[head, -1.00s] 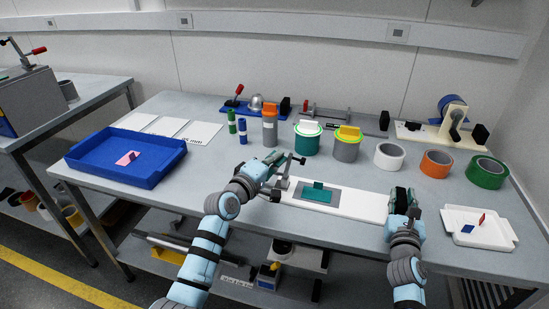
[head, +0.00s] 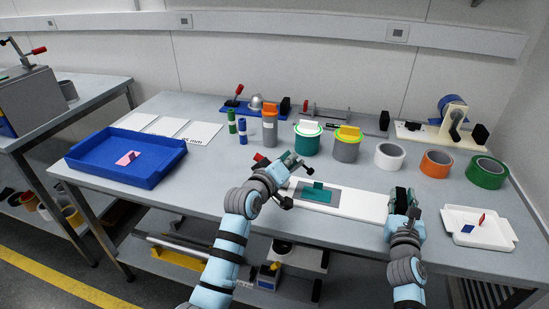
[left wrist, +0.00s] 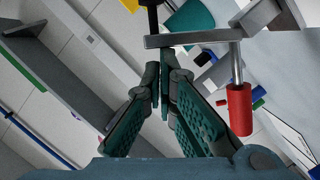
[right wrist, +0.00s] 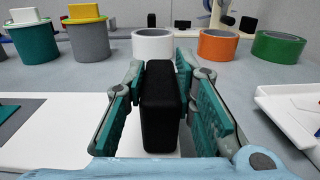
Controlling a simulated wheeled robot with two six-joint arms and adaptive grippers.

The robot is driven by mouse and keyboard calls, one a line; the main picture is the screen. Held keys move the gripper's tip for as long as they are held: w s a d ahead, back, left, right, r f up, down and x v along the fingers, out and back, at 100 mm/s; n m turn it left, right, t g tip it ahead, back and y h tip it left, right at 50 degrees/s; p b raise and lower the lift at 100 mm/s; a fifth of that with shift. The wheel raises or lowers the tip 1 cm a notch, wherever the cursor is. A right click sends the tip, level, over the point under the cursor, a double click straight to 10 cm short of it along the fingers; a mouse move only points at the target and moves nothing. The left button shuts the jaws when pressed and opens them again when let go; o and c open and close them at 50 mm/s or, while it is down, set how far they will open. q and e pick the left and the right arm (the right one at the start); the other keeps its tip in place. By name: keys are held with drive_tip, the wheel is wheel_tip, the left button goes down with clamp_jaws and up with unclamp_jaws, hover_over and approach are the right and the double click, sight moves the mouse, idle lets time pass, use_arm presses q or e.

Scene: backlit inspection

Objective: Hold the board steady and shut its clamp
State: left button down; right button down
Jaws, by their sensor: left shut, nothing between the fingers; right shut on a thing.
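The board is a long white plate (head: 358,205) with a grey pad (head: 333,199) and a teal piece (head: 318,192) on it. The clamp stands at its left end, mostly hidden by my left gripper; its red handle (head: 259,158) shows behind the gripper. The left wrist view shows the red grip (left wrist: 240,108) and metal bar (left wrist: 190,39) just beyond the fingers. My left gripper (head: 292,165) is shut and empty, close beside the clamp (left wrist: 163,72). My right gripper (head: 402,200) is shut on the black block (right wrist: 160,105) at the board's right end.
A white tray (head: 500,236) with small pieces stands at the right. Tape rolls (head: 436,163) and pots (head: 307,139) line the back. A blue tray (head: 90,165) sits at the left. The table between the blue tray and the board is clear.

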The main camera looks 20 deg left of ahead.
sight(307, 169)
drive_tip(key=shift+f, duration=0.25)
use_arm(q)
drive_tip(key=d, duration=0.1)
drive_tip(key=d+f+m, duration=0.1)
drive_tip(key=d, duration=0.1)
drive_tip(key=shift+d+f+m+y, duration=0.15)
drive_tip(key=shift+f+m+y, duration=0.15)
drive_tip(key=shift+m, duration=0.1)
drive_tip(key=shift+s+d+f, duration=0.1)
drive_tip(key=shift+d+f, duration=0.55)
